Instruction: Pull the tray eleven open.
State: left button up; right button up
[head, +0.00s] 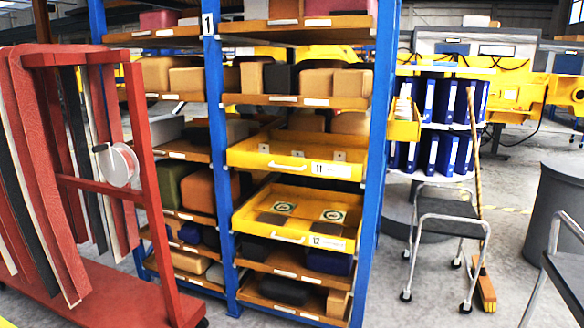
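The tray eleven (250,159) is a yellow tray in the right bay of the blue rack, with a white label reading 11 and a pale handle (287,166) on its front. Its front stands forward of the shelf above, and part of its inside shows, with a few small pale tags. How far it is out is hard to tell. Neither of my grippers is in view.
The blue rack (375,130) holds several shelves of boxes and castings. A red stand with hanging strips (135,150) is close at left. A grey step stool (445,207), a broom (483,285) and a grey bin (550,210) stand at right. Some floor between rack and stool is clear.

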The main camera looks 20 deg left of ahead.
aim_at(319, 148)
jog(key=i+l+u, duration=0.45)
jog(key=i+l, duration=0.35)
jog(key=i, duration=0.6)
jog(key=i+l+u, duration=0.45)
jog(key=i+l, duration=0.8)
